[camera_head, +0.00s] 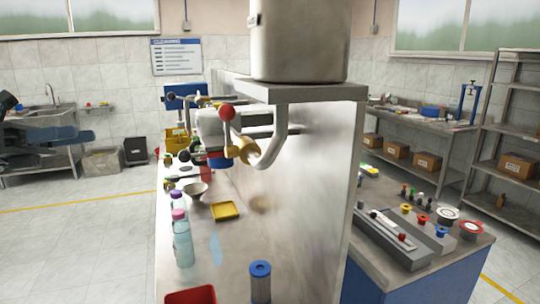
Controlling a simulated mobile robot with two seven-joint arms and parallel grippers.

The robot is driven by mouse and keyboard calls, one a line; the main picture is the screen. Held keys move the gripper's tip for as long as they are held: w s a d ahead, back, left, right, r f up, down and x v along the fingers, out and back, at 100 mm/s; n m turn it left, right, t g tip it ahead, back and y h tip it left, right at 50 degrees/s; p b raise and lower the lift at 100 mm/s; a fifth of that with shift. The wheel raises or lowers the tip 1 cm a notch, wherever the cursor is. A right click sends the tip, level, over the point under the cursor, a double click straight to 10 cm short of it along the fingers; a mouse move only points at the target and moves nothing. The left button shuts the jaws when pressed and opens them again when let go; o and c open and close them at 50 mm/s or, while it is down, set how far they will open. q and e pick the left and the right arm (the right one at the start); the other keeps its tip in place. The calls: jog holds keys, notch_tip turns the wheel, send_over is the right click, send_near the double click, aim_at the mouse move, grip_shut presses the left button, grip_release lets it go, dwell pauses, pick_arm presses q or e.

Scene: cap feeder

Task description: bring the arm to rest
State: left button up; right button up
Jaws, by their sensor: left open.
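My left arm reaches in from the left edge of the head view, dark and blue-grey. Its gripper (84,136) is at the arm's right end, in front of the sink bench, and is small in the picture. It is open, with nothing visible between the fingers. It is apart from the machine and the counter. My right gripper is not in view.
A steel machine (318,175) with a hopper (300,40) and a red-knobbed lever (227,113) stands in the middle. Its counter (245,268) carries bottles (183,243), a yellow tray (225,211) and a blue-topped cylinder (260,283). Open floor (80,250) lies at left.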

pick_arm(q)
jog(key=w+d+f+n+t, duration=0.6)
jog(key=w+d+n+t, duration=0.15)
jog(key=n, duration=0.25)
notch_tip(320, 180, down, 14)
jog(key=n+t+y, duration=0.8)
jog(key=n+y, duration=0.6)
jog(key=n, duration=0.7)
jog(key=s+d+f+n+g+y, duration=0.25)
jog(key=s+f+n+g, duration=0.3)
jog(key=f, duration=0.35)
jog(key=s+d+f+n+g+y, duration=0.1)
jog(key=s+f+n+g+y, duration=0.3)
jog(key=s+f, duration=0.45)
jog(key=s+d+f+n+g+h, duration=0.1)
jog(key=s+d+f+n+g, duration=0.2)
jog(key=s, duration=0.5)
jog(key=s+d+f+n+g+h, duration=0.1)
jog(key=s+d+f+g+h, duration=0.15)
jog(key=s+f+g, duration=0.4)
jog(key=w+d+f+m+t+h+b, duration=0.1)
jog(key=w+d+f+t+h+b, duration=0.1)
jog(key=d+f+t, duration=0.5)
jog(key=shift+w+f+t+h+b, duration=0.3)
jog(key=shift+w+f+t+b, duration=0.35)
jog(key=shift+w+f+b, duration=0.2)
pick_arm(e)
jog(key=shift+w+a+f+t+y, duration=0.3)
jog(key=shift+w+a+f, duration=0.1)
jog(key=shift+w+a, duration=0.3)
